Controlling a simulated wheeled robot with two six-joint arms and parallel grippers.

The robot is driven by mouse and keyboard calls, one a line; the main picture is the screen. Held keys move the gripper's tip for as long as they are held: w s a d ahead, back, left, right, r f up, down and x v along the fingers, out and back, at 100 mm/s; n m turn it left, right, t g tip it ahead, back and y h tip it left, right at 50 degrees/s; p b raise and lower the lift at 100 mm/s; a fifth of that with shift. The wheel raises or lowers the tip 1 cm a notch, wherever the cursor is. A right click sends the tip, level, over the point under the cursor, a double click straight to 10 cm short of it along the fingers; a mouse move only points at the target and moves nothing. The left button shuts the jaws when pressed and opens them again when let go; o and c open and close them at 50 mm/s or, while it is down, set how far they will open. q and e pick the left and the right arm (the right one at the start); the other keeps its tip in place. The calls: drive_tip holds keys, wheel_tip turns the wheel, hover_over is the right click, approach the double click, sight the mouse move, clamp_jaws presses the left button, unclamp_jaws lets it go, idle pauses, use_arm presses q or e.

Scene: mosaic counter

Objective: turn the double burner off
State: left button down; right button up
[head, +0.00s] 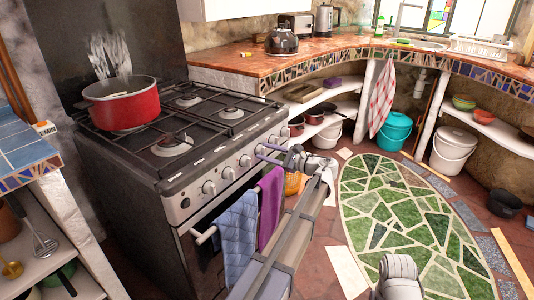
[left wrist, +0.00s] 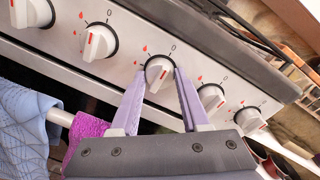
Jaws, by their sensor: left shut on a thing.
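The stove (head: 185,125) stands at left in the head view, with a row of white knobs along its front. A red pot (head: 122,103) sits on the back left burner, with white steam above it. My left gripper (head: 265,151) reaches the front panel from the right. In the left wrist view its two purple fingers (left wrist: 160,78) are shut on a white knob (left wrist: 157,72) with a red line, one finger on each side. Red marks and a 0 are printed above the knob. I cannot tell from the knobs which burner is the double one.
A blue towel (head: 236,240) and a purple towel (head: 270,207) hang on the oven rail below the knobs. Other knobs (left wrist: 98,41) flank the held one closely. A kettle (head: 282,40) stands on the counter. A green mosaic floor (head: 395,205) lies open at right.

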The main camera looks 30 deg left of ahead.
use_arm(q)
drive_tip(key=shift+f, duration=0.1)
drive_tip(key=shift+c, duration=1.9)
unclamp_jaws()
drive_tip(key=shift+d, duration=0.15)
drive_tip(key=d, duration=0.7)
drive_tip(key=shift+s+d+r, duration=0.15)
drive_tip(key=shift+d+r, duration=0.05)
drive_tip(key=shift+d, duration=0.1)
